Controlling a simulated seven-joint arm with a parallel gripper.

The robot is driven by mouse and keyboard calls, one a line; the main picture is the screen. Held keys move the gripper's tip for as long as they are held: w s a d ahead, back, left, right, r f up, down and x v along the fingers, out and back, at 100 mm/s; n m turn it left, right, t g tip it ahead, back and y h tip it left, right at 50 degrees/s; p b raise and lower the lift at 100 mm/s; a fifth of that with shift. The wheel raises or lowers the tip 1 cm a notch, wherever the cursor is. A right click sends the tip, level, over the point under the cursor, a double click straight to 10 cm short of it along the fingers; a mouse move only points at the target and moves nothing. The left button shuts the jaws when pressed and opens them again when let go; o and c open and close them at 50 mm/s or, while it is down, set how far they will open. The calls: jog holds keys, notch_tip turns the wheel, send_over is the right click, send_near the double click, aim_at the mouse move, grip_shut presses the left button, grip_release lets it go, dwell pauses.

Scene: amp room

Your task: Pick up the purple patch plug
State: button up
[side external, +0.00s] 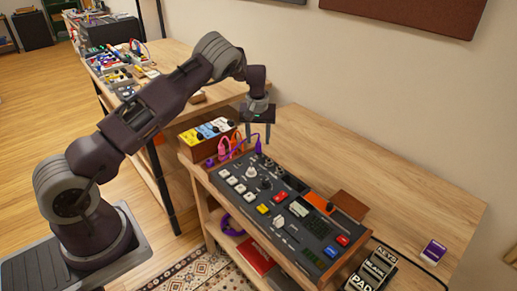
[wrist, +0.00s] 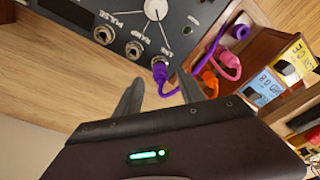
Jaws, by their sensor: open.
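The purple patch plug (side external: 258,147) stands upright at the back corner of the dark control panel (side external: 243,181), under my gripper (side external: 258,139). In the wrist view the plug (wrist: 160,71) is seated in a jack on the panel. Its purple cable (wrist: 205,62) curves off to the right. My gripper (wrist: 160,79) is open. In that view its two fingers lie either side of the plug. I cannot tell whether the tips are level with the plug or above it. Nothing is held.
Orange (wrist: 211,82) and pink (wrist: 230,62) plugs and the cable's other purple end (wrist: 241,32) are close by. A wooden box (side external: 203,146) with coloured labels stands behind them.

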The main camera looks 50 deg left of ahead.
aim_at(258, 142)
jog(key=f, duration=0.4)
jog(key=shift+w+a+f, duration=0.15)
jog(key=shift+w+a, duration=0.15)
jog(key=shift+a, duration=0.05)
grip_shut()
notch_tip(258, 142, up, 10)
jog(key=shift+r, duration=0.1)
